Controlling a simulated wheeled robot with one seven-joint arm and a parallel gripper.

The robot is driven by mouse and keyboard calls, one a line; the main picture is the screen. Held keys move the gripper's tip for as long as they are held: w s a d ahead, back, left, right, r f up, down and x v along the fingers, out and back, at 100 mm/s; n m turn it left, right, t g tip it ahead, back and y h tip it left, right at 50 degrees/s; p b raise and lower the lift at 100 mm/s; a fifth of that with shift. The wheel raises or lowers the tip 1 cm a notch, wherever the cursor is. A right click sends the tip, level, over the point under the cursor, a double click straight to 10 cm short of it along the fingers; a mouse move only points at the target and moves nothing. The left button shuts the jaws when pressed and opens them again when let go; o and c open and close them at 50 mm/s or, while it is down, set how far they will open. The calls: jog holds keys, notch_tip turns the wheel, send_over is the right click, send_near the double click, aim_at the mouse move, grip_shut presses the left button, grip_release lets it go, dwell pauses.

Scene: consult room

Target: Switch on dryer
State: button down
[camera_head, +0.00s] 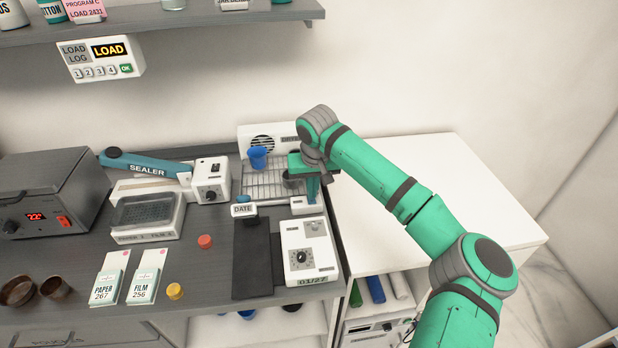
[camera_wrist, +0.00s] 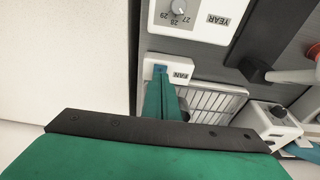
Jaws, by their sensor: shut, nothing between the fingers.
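The dryer (camera_head: 267,135) stands at the back of the grey counter, with a round dark fan grille in its white back panel and a wire rack (camera_head: 265,185) in front. Its label is partly hidden by my arm. My gripper (camera_head: 313,199) points down over this box, shut and empty.
A blue cup (camera_head: 258,157) and a darker cup (camera_head: 292,181) stand on the rack, close to my gripper. The DATE stamp (camera_head: 243,210) and a white dial unit (camera_head: 306,250) stand in front. The white cabinet top (camera_head: 440,190) at right is clear.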

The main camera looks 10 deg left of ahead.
jog(key=shift+s+d+f, duration=0.1)
jog(key=shift+d+f, duration=0.25)
jog(key=shift+f, duration=0.35)
jog(key=shift+s+a+f, duration=0.1)
jog(key=shift+a, duration=0.05)
jog(key=shift+a, duration=0.1)
jog(key=shift+f, duration=0.1)
jog(key=shift+s+f, duration=0.1)
jog(key=shift+f, duration=0.1)
jog(key=shift+t, duration=0.3)
jog(key=shift+r, duration=0.1)
jog(key=shift+w+a+r, duration=0.2)
jog(key=shift+w+r, duration=0.1)
jog(key=shift+w, duration=0.4)
